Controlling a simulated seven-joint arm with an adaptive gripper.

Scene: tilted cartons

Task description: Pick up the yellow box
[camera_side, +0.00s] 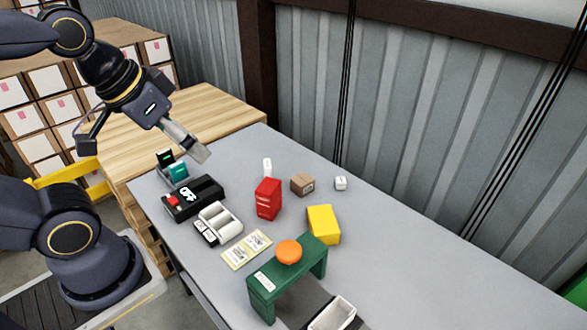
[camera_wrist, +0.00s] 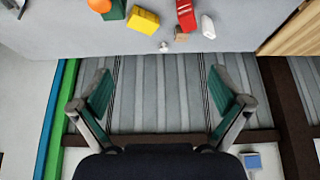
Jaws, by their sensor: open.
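The yellow box (camera_side: 323,225) rests on the grey table, behind a green bench-shaped stand and right of a red box. It also shows near the top of the wrist view (camera_wrist: 143,20). My gripper (camera_side: 200,154) is above the far left part of the table, well apart from the yellow box. In the wrist view my gripper (camera_wrist: 161,92) has its two fingers spread wide with nothing between them.
The green stand (camera_side: 315,257) carries an orange disc (camera_side: 288,251). Black and white devices (camera_side: 194,199) fill the left. The table's right side (camera_side: 440,270) is clear.

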